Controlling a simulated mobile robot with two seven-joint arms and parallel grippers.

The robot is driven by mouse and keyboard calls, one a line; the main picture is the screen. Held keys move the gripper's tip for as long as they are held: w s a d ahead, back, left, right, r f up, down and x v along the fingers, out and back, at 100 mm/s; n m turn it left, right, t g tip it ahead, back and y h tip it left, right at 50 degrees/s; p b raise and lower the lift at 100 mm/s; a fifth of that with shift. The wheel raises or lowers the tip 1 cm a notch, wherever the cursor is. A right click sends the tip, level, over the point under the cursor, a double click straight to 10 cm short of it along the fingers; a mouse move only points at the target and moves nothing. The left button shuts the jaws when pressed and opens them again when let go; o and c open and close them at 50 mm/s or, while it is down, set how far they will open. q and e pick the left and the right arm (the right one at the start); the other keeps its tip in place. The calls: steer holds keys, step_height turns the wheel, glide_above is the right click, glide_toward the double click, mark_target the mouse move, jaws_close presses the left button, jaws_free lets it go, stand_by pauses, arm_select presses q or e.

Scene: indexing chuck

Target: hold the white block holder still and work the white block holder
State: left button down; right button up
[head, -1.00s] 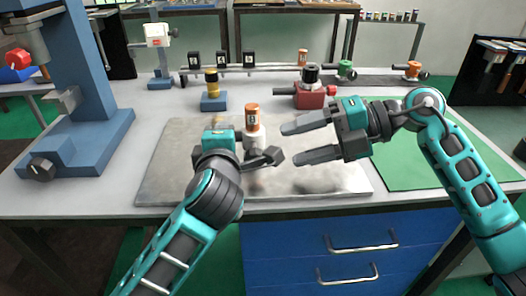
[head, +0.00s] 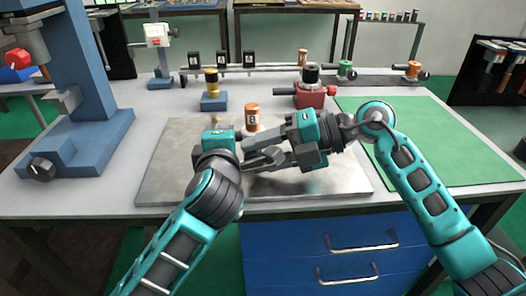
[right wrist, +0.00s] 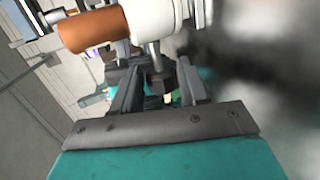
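The white block holder, an orange cylinder with a pale label on a white body, stands on the metal plate; its orange part (head: 252,116) shows in the head view. Its lower part is mostly hidden by my grippers. In the right wrist view its white body (right wrist: 152,18) lies tilted at the top, with a metal stem and dark knob (right wrist: 157,84) reaching between my right fingers. My right gripper (head: 252,158) is open around that knob, with gaps visible at its sides. My left gripper (head: 222,140) is close on the holder's left; its fingers are hidden.
The metal plate (head: 165,170) lies on the grey table, with a green mat (head: 440,150) to its right. A blue block with a yellow-black post (head: 212,100) and a red vise-like fixture (head: 312,97) stand behind. A blue press (head: 85,130) stands at the left.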

steer(key=c, duration=0.7)
steer(key=shift+r+h, duration=0.1)
steer(key=shift+h, duration=0.6)
steer(key=o, duration=1.1)
steer(key=shift+c, duration=0.2)
